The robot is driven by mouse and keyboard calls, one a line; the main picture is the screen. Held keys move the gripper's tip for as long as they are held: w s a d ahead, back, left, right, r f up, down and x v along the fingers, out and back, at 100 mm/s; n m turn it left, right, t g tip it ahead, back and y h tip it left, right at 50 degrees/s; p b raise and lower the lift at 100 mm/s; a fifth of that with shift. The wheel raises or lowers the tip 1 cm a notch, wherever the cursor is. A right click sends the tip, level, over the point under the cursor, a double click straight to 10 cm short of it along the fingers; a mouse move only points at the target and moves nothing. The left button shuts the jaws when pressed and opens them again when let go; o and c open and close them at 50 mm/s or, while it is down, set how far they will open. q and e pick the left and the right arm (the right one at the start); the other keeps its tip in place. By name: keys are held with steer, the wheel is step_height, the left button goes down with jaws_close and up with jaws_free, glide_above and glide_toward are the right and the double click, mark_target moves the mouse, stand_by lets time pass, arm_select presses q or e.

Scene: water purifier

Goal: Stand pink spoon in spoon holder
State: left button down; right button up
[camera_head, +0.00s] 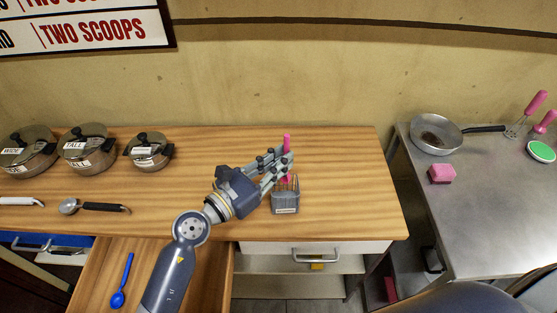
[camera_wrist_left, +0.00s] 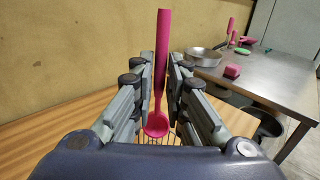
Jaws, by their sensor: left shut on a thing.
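The pink spoon (camera_head: 287,142) is upright between the fingers of my left gripper (camera_head: 282,166), handle up. In the left wrist view the spoon (camera_wrist_left: 160,70) has its bowl at the bottom, between the fingers (camera_wrist_left: 160,95). My left gripper is shut on it. The spoon holder (camera_head: 285,203), a small grey wire basket with a label, stands on the wooden counter just below the gripper. The spoon's bowl is at or just above the holder's rim; I cannot tell whether it is inside. My right gripper is not in view.
Lidded pots (camera_head: 88,148) stand at the counter's left, with a black-handled ladle (camera_head: 95,207) in front. A blue spoon (camera_head: 122,282) lies in an open drawer below. A metal table (camera_head: 480,190) at right holds a pan (camera_head: 436,133) and a pink sponge (camera_head: 441,174). The counter right of the holder is clear.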

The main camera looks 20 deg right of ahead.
arm_select(q)
step_height(320, 180, down, 6)
steer(key=b, duration=0.5)
steer(key=shift+f, duration=0.25)
steer(key=c, duration=1.5)
jaws_free()
steer(key=v, duration=1.2)
steer(key=shift+a, duration=0.1)
